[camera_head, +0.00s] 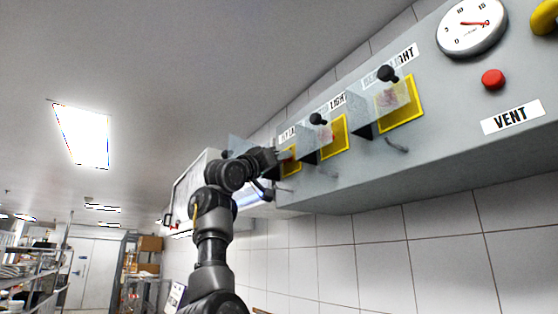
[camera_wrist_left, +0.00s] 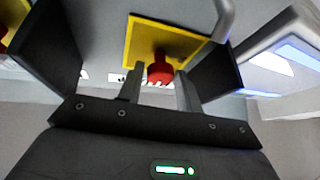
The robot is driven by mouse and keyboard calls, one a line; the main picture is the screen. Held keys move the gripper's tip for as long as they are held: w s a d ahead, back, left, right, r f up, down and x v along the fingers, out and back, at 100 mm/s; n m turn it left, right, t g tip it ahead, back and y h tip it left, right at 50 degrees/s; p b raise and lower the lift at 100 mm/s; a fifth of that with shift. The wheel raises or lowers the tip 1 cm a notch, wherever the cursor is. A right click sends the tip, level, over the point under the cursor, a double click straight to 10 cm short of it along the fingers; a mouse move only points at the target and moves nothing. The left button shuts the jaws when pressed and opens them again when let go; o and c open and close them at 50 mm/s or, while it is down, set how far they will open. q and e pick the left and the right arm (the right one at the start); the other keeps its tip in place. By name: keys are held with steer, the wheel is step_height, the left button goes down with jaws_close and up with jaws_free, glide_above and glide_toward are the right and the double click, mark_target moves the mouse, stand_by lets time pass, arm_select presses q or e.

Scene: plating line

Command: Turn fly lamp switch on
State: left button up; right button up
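The fly lamp switch is a red toggle (camera_wrist_left: 160,70) on a yellow plate (camera_wrist_left: 190,46) in the left wrist view. In the head view the leftmost yellow plate (camera_head: 291,161) of the grey panel shows only in part behind my arm; its label is partly hidden. My left gripper (camera_wrist_left: 160,76) is at this switch. Its two fingers are apart, one on each side of the red toggle, with a small gap visible on both sides. Whether they touch the toggle I cannot tell. My left gripper (camera_head: 279,157) also shows in the head view. My right gripper is out of view.
Dark guard walls (camera_wrist_left: 215,72) flank the switch. Two more yellow plates with clear covers and black knobs (camera_head: 388,74) lie to the right on the panel (camera_head: 450,110). Further right are a gauge (camera_head: 472,27), a red button (camera_head: 493,79) and a VENT label (camera_head: 512,117).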

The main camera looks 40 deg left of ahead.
arm_select(q)
steer(key=shift+o, duration=1.4)
steer(key=shift+f, duration=0.1)
steer(key=b+v, duration=0.9)
steer(key=v, duration=0.1)
steer(key=shift+s, duration=0.45)
steer(key=shift+w+f, duration=0.1)
steer(key=shift+f, duration=0.05)
